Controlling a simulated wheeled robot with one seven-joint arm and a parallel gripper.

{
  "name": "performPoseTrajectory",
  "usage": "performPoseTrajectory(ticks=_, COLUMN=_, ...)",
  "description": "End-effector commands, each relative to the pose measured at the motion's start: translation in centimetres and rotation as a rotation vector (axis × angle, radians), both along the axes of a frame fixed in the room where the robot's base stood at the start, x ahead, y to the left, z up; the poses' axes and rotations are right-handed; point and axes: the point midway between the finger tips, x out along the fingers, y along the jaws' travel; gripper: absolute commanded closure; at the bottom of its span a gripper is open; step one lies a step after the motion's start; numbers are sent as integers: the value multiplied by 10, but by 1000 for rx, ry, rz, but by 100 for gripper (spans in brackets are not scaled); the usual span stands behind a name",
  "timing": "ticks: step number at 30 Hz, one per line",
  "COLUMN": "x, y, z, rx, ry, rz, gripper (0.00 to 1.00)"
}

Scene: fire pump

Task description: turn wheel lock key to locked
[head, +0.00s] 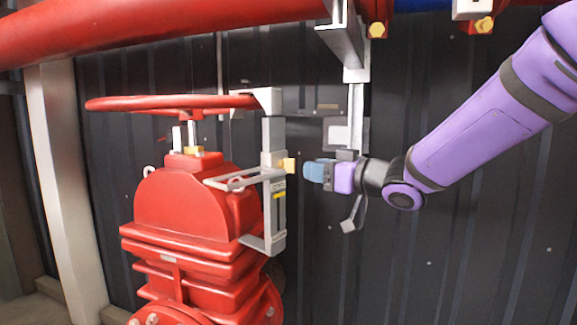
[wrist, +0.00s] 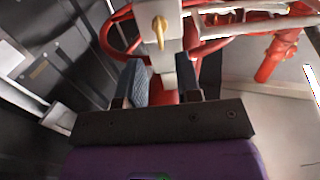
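The wheel lock is a grey bracket (head: 273,205) clamped beside the red valve; in the wrist view its grey body (wrist: 160,60) runs up the middle. A small brass-yellow key (head: 288,165) sticks out from the lock's right side. In the wrist view the key (wrist: 160,30) appears upright, beyond and above the fingers. My gripper (head: 310,171) is just right of the key, with a small gap. In the wrist view my gripper (wrist: 160,81) has its two blue-grey fingers apart, with nothing held between them. The red handwheel (head: 170,103) sits at the lock's upper arm.
The red valve body (head: 190,215) stands left of the lock. A large red pipe (head: 180,27) crosses overhead. A grey hanging bracket (head: 355,100) stands close behind and above my gripper. A dark corrugated wall (head: 430,240) is behind. Space below my arm looks clear.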

Motion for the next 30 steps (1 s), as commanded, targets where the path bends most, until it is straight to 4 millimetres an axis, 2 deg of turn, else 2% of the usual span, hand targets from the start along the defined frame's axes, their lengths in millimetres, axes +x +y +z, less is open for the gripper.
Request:
performPoseTrajectory(ticks=6, x=25, y=32, z=0, rx=1, ry=2, rz=2, gripper=68)
performPoseTrajectory(ticks=12, x=41, y=52, z=0, rx=1, ry=2, rz=1, gripper=68)
performPoseTrajectory(ticks=18, x=47, y=61, z=0, rx=-1, ry=-1, rz=-1, gripper=68)
performPoseTrajectory(ticks=26, x=48, y=61, z=0, rx=-1, ry=-1, rz=-2, gripper=68)
performPoseTrajectory(ticks=30, x=48, y=61, z=0, rx=-1, ry=0, rz=-2, gripper=98)
